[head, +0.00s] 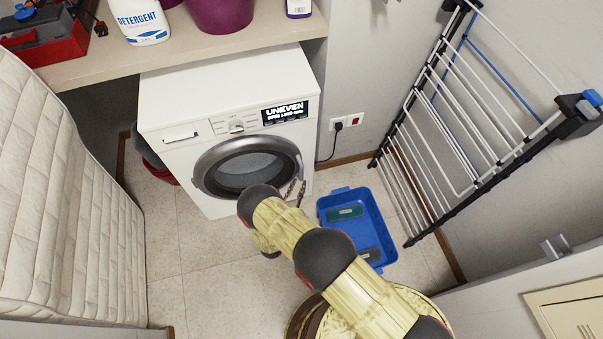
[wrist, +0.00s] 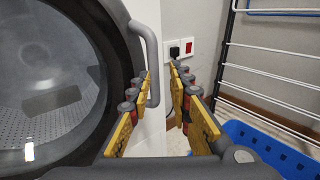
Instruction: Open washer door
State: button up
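The white washer (head: 165,118) stands under a shelf. Its round door (head: 205,172) has a grey rim and dark glass and looks closed. It fills the left of the wrist view (wrist: 118,50). The curved grey door handle (wrist: 150,45) is on the door's right side. My gripper (head: 296,190) is at the lower right of the door. In the wrist view my gripper (wrist: 160,74) is open, its two yellow fingers apart. The handle's lower part shows between the fingertips, close to the left one. I cannot tell whether they touch.
A blue tub (head: 327,208) lies on the floor right of the washer. A drying rack (head: 440,135) leans along the right wall. A mattress (head: 60,200) stands at left. The shelf (head: 110,62) holds a detergent bottle (head: 140,18) and other items.

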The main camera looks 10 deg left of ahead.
aim_at(301, 175)
jog(key=shift+n+y, duration=0.3)
jog(key=shift+y, duration=0.1)
jog(key=w, duration=0.2)
jog(key=w+b, duration=0.1)
jog(key=w, duration=0.2)
jog(key=w+b, duration=0.1)
jog(key=w, duration=0.1)
jog(key=shift+w+d+f, duration=0.1)
jog(key=shift+w+f, duration=0.05)
jog(key=shift+f, duration=0.25)
jog(key=shift+c, duration=0.9)
grip_shut()
